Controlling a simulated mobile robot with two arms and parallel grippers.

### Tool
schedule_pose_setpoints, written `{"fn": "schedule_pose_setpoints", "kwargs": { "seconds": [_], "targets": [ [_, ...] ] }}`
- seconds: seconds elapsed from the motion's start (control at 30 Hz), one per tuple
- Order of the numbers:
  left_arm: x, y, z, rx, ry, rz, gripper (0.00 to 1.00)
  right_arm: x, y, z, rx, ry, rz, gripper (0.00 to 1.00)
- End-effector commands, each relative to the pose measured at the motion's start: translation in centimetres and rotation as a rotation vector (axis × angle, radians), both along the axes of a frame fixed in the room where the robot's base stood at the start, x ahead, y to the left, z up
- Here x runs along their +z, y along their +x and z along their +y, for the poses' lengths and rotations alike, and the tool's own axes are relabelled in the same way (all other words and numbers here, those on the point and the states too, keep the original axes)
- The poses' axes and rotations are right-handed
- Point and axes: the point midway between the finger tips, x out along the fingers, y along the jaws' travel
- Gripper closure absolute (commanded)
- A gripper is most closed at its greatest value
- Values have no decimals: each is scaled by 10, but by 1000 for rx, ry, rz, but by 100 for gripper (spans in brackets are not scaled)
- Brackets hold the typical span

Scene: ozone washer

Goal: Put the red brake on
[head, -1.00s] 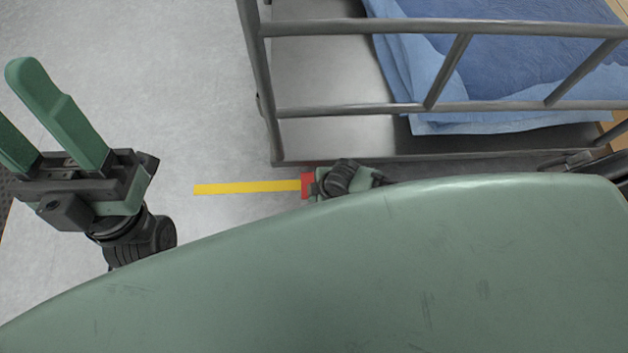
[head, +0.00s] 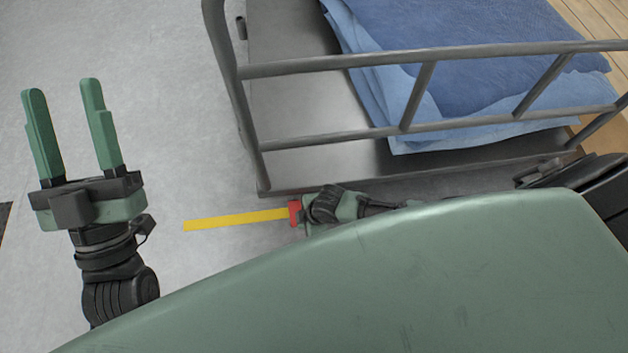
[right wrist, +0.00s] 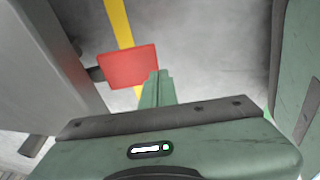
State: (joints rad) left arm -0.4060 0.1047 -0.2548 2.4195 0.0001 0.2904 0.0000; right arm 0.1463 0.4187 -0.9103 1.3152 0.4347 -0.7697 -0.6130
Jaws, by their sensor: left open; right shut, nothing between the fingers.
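The red brake is a flat red pedal (right wrist: 130,68) on a short dark stem at the cart's lower edge in the right wrist view. In the head view its red part (head: 295,213) shows beside my right gripper (head: 309,222). In the right wrist view, my right gripper (right wrist: 158,76) has its green fingers together, with nothing between them. Their tips overlap the pedal's lower right corner in the picture; I cannot tell whether they touch it. My left gripper (head: 62,88) is open and empty over the floor at the left.
A metal cart (head: 262,110) with a tubular rail (head: 430,60) carries folded blue cloths (head: 470,95). A yellow strip (head: 230,220) lies on the grey floor. Free floor lies left of the cart. My green body covers the lower head view.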

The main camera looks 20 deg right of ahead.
Motion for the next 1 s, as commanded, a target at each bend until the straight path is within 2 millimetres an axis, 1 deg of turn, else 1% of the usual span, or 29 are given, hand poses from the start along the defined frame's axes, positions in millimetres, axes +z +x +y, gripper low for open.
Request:
{"fn": "schedule_pose_setpoints", "kwargs": {
  "seconds": [0.03,0.2,0.3,0.47,0.63,0.77,0.9,1.0],
  "targets": [
    [-6,8,-1,4,18,63,50,6,-1,0,0,0,0,100],
    [-43,31,-2,16,81,286,50,14,-2,0,-1,0,-1,100],
    [-67,39,-1,23,117,418,50,19,-3,0,-2,0,-1,100],
    [-107,45,3,35,172,623,50,30,-7,-2,-3,0,-2,100],
    [-149,40,11,47,226,835,50,44,-13,-5,-2,0,-4,100],
    [-179,29,18,56,265,994,50,56,-18,-8,-2,-1,-4,100],
    [-209,12,26,64,304,1161,50,67,-24,-10,-4,0,-2,100],
    [-227,-3,33,70,329,1275,50,76,-27,-12,-3,1,-4,100]
  ]
}}
